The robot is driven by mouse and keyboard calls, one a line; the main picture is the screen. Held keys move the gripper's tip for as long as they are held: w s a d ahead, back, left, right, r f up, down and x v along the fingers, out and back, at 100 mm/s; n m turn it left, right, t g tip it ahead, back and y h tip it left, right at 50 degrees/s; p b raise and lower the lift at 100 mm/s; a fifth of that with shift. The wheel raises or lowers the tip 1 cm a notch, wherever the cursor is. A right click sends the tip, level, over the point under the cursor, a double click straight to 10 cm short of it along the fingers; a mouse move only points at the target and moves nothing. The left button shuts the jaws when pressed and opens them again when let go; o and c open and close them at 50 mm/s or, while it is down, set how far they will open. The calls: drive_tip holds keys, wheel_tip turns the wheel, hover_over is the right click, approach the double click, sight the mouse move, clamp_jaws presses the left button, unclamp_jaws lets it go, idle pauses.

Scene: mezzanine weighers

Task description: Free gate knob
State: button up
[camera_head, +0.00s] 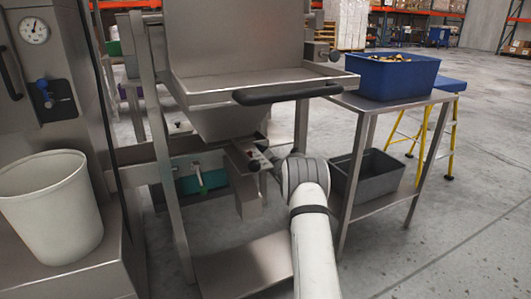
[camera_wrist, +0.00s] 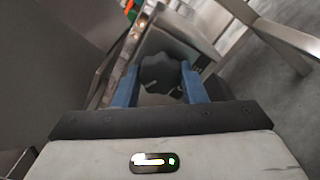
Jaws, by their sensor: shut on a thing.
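The gate knob (camera_wrist: 158,68) is a dark, lobed knob in the wrist view, in front of a grey metal housing. My gripper (camera_wrist: 162,80) has its two blue fingers on either side of the knob and is shut on it. In the head view my gripper is mostly hidden behind my wrist, close to the grey chute housing (camera_head: 246,188) below the weigher's hopper (camera_head: 228,122). I cannot make out the knob clearly there.
A black bar handle (camera_head: 287,93) juts out above my wrist. A side table holds a blue bin (camera_head: 397,76), with a grey tub (camera_head: 366,176) on its lower shelf. A white bucket (camera_head: 50,208) stands at left.

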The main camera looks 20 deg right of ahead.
drive_tip(key=o, duration=0.7)
drive_tip(key=shift+f, duration=0.25)
drive_tip(key=o, duration=0.3)
drive_tip(key=shift+r, duration=0.1)
drive_tip(key=shift+s+r, duration=0.1)
drive_tip(key=s+p, duration=0.2)
drive_tip(key=s, duration=0.5)
drive_tip(key=shift+s+p, duration=0.3)
drive_tip(key=shift+s, duration=0.05)
drive_tip(key=shift+d, duration=0.1)
